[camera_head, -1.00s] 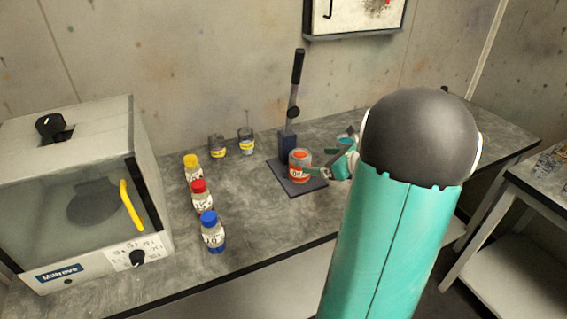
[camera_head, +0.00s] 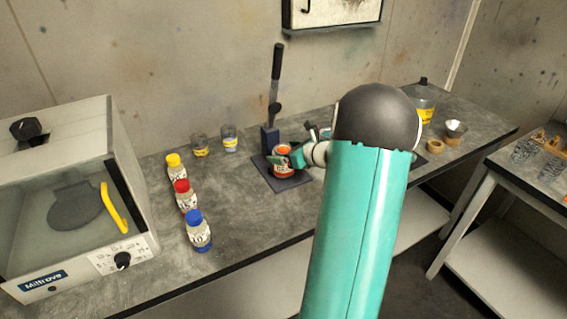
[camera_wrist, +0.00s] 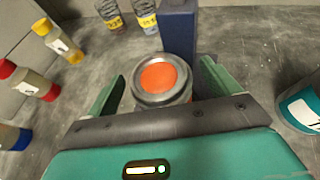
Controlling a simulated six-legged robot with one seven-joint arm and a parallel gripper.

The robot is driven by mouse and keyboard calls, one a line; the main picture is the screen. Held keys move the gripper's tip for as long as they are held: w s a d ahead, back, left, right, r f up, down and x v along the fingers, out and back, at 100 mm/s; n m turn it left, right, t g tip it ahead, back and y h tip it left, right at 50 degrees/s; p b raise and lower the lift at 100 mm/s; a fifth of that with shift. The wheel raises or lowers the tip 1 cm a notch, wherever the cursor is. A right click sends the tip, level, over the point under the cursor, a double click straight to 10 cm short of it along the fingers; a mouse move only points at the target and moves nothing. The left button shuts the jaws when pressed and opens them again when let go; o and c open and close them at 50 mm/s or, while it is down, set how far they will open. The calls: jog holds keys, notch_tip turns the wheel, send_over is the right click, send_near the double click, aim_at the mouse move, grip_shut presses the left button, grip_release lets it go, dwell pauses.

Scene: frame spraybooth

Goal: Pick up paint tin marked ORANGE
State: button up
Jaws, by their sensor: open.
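The paint tin (camera_head: 283,167) has an orange top and an orange-red label. It stands upright on the dark base plate of a lever press on the bench. In the wrist view the tin (camera_wrist: 160,80) shows its round orange lid with a grey metal rim. My gripper (camera_head: 290,158) is at the tin. In the wrist view my gripper (camera_wrist: 160,88) is open, with one green finger to the left of the tin and one to the right. The tin sits between the fingers. Its lower part is hidden by the gripper body.
The press (camera_head: 271,140) stands right behind the tin. Bottles with yellow (camera_head: 174,163), red (camera_head: 184,193) and blue (camera_head: 197,230) caps stand to the left. Two small jars (camera_head: 230,138) are behind. A white oven (camera_head: 75,200) fills the far left.

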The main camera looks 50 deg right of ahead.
jog(key=x, duration=0.2)
jog(key=shift+w+f, duration=0.15)
jog(key=shift+w, duration=0.1)
jog(key=shift+c, duration=0.5)
jog(key=c, duration=1.1)
jog(key=shift+c, duration=0.4)
jog(key=shift+r, duration=0.2)
